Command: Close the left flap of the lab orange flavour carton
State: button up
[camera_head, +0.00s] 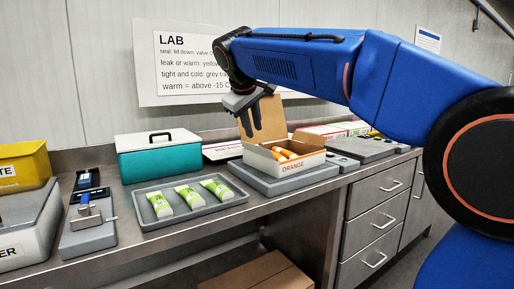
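The orange flavour carton (297,168) is white with "ORANGE" on its front and stands on a grey raised plate (290,182). Its top is open and orange lollies (284,153) show inside. A brown flap (268,117) stands up at the carton's left side. Another brown flap (308,138) shows at the right rear. My gripper (251,132) points down at the left flap, overlapping it in the picture. Its two dark fingers are parted, with brown card visible behind the gap. Whether they touch the flap cannot be told.
A grey tray (160,221) with several green-and-white packs lies left of the carton. Behind it stands a teal box with a white lid (158,153). Grey devices and flat cartons lie to the right. My blue arm spans above the counter.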

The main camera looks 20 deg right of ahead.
aim_at(256, 150)
jog(key=x, duration=1)
grip_shut()
